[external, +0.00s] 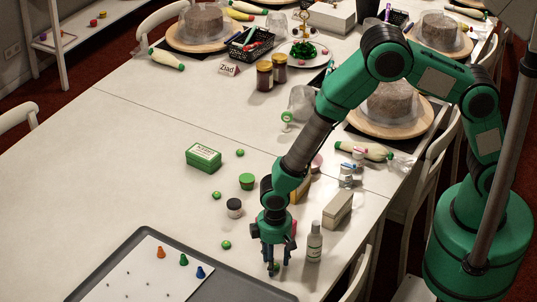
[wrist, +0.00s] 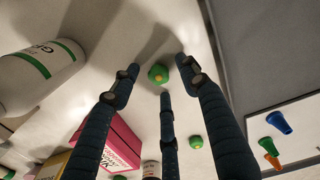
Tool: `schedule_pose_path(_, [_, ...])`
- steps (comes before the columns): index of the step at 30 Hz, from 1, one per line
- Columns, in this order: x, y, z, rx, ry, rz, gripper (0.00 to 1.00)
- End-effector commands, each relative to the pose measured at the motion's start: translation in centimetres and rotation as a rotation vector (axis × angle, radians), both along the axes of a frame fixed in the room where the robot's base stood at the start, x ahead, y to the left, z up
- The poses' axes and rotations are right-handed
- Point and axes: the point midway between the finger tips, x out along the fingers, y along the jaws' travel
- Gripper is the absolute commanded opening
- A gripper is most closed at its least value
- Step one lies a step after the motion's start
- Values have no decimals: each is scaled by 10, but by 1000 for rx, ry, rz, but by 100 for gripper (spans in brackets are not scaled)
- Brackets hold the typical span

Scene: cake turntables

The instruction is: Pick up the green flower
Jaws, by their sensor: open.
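A small green flower (wrist: 158,73) with a yellowish centre lies on the white table. In the wrist view it sits between the tips of my spread fingers, with no clear contact. My gripper (wrist: 158,84) is open, empty and pointing down. In the external view my gripper (external: 271,258) is low over the table's near part, and the flower (external: 277,267) is partly hidden by its fingers. More small green pieces lie on the table, one (external: 226,245) to the left and others (external: 216,195) farther back. Another green piece (wrist: 196,142) shows in the wrist view.
A white bottle (external: 314,243) stands close right of my gripper. A pink box (wrist: 108,145) is near my fingers. A dark tray (external: 138,238) with a white sheet and coloured cone-shaped pieces lies left. A small jar (external: 234,209) and green box (external: 203,158) stand farther back.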

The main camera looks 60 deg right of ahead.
Motion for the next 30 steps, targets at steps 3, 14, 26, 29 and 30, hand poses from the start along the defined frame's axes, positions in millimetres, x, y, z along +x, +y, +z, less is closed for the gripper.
schedule_pose_path(3, [0,0,-3,0,0,0,45])
schedule_pose_path(14, [0,0,-2,0,0,0,45])
schedule_pose_path(26, [0,0,-2,0,0,0,12])
schedule_pose_path(29, [0,0,-2,0,0,0,12])
schedule_pose_path(30, [0,0,-2,0,0,0,12])
